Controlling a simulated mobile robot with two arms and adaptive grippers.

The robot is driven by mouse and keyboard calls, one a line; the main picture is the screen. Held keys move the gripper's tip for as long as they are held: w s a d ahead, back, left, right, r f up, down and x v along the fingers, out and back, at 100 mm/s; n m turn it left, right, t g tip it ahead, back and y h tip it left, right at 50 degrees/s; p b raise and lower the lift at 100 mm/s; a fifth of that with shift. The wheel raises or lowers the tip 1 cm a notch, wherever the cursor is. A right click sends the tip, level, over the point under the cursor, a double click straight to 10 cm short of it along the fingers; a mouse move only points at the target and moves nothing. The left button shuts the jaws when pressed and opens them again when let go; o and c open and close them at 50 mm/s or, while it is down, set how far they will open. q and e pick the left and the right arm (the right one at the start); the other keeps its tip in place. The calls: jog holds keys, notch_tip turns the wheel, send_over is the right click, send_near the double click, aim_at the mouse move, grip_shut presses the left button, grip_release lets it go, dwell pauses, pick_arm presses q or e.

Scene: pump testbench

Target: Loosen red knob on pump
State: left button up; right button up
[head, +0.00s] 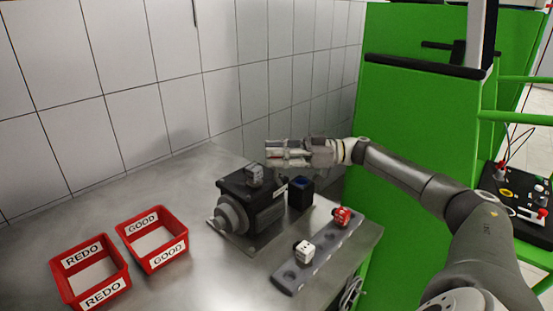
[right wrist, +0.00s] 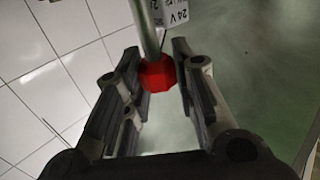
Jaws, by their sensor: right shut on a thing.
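The red knob (right wrist: 157,76) sits between the two fingers of my right gripper (right wrist: 158,72) in the right wrist view, at the end of a grey metal rod. My right gripper is shut on it, with one finger on each side. In the head view my right gripper (head: 284,154) is above and behind the dark pump (head: 262,215), reaching in from the right. The fingers hide most of the knob there. A small grey block (head: 254,175) sits on top of the pump. My left gripper is not in view.
Two red bins stand at the left, one labelled REDO (head: 59,277) and one GOOD (head: 126,236). A grey rack (head: 284,284) at the front right holds a white part (head: 304,252) and a red part (head: 342,216). A dark blue-topped box (head: 300,193) stands beside the pump. Tiled walls and a green cabinet (head: 415,120) bound the table.

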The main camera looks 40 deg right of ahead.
jog(key=shift+f, duration=0.15)
dwell(0.3)
jog(key=o, duration=1)
jog(key=shift+o, duration=0.2)
notch_tip(320, 180, up, 10)
jog(key=shift+r, duration=0.1)
